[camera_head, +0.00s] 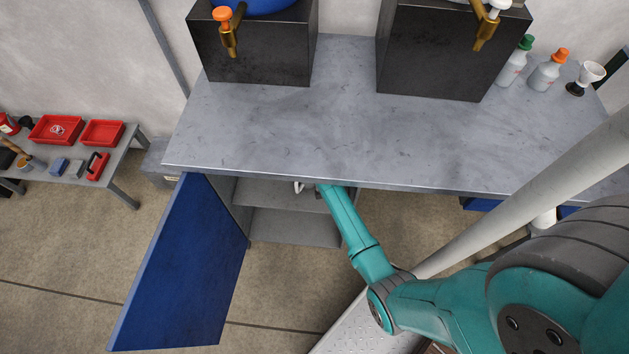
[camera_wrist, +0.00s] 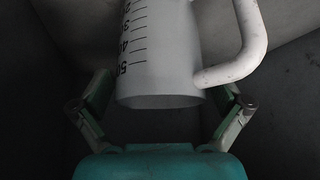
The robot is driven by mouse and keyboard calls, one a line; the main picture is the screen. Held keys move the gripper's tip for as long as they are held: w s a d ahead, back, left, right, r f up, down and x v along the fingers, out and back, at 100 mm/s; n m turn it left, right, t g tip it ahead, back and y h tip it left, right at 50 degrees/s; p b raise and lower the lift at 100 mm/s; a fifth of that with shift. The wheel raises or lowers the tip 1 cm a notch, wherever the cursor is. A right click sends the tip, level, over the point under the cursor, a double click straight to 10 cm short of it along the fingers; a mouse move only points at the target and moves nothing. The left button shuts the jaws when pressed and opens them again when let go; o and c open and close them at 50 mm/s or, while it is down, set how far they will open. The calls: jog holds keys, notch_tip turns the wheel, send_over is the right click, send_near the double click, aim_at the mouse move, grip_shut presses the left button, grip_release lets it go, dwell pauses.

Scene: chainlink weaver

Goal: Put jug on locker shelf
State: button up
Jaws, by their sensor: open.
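The jug (camera_wrist: 163,55) is white with black graduation marks and a thick handle on its right side in the wrist view. It is between and just beyond the spread fingers of my gripper (camera_wrist: 163,110), which is open. In the head view a small white part of the jug (camera_head: 299,187) shows under the worktop edge, at the locker opening. The locker shelf (camera_head: 285,192) lies inside the locker under the worktop. My gripper is inside the locker, mostly hidden by the worktop. Whether the jug rests fully on the shelf cannot be told.
The blue locker door (camera_head: 185,265) stands wide open to the left. The grey worktop (camera_head: 270,135) overhangs the locker. Two dark boxes with taps and several bottles stand on the worktop. A low bench (camera_head: 122,150) with red trays is at the far left.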

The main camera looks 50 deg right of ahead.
jog(key=s+a+r, duration=0.2)
jog(key=s+a, duration=0.4)
jog(key=s, duration=0.5)
jog(key=shift+s+a, duration=0.25)
jog(key=shift+a, duration=0.1)
jog(key=shift+s, duration=0.1)
jog(key=s+a+r+n+t+y, duration=0.1)
jog(key=s+a+r+n+t, duration=0.1)
jog(key=s+a+r, duration=0.35)
jog(key=s+a+r+n+t, duration=0.1)
jog(key=s+a+r+t, duration=0.2)
jog(key=s+a, duration=0.55)
jog(key=s+a+r+n+t+y, duration=0.1)
jog(key=s+r+t, duration=0.1)
jog(key=s+r, duration=0.5)
jog(key=s+a+r+n+t+y, duration=0.1)
jog(key=s+r, duration=0.5)
jog(key=r, duration=0.7)
jog(key=shift+s+a+r+n+t, duration=0.4)
jog(key=shift+n+t, duration=0.1)
jog(key=shift+t, duration=0.1)
jog(key=shift+c, duration=0.2)
